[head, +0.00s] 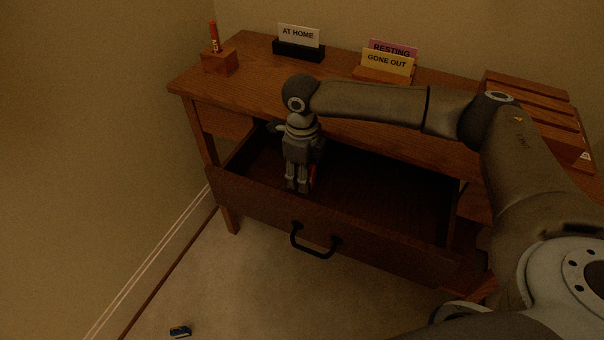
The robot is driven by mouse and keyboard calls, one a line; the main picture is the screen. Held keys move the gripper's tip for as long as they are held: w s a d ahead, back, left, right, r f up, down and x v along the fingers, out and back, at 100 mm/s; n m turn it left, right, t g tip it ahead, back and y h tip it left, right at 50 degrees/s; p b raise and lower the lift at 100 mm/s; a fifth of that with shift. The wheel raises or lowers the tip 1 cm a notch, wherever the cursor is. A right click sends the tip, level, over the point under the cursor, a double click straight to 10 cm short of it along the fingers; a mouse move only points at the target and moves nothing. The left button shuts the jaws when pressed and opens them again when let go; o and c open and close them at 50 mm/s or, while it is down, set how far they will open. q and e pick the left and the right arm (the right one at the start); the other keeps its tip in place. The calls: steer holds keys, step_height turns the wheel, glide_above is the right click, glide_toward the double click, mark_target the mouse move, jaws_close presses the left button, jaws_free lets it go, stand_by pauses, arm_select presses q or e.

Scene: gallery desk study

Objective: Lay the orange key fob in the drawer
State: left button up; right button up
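The drawer (390,200) under the wooden desk is pulled open, and its dark inside is visible. My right gripper (298,187) points down into the left part of the drawer, just behind its front panel. Its fingers look close together, but the dim picture does not show whether they are open or shut. A small orange-red piece (313,175) shows right beside the fingers; it may be the orange key fob. Most of it is hidden, and I cannot tell whether it is held or lying loose. My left gripper is not in view.
The desk top (245,92) carries an orange stick in a wooden block (219,63), an "AT HOME" sign (298,37), a "GONE OUT" sign (387,62) before a pink "RESTING" one, and a slatted wooden box (535,100). A small dark-blue item (180,331) lies on the floor.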

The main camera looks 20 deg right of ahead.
steer(key=shift+r, duration=0.15)
step_height(320, 180, up, 11)
steer(key=shift+f+p, duration=0.15)
steer(key=shift+p, duration=1.05)
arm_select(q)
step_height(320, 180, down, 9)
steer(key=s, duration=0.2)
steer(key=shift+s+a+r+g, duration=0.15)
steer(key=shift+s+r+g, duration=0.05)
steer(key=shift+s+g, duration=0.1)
arm_select(e)
steer(key=shift+r, duration=0.65)
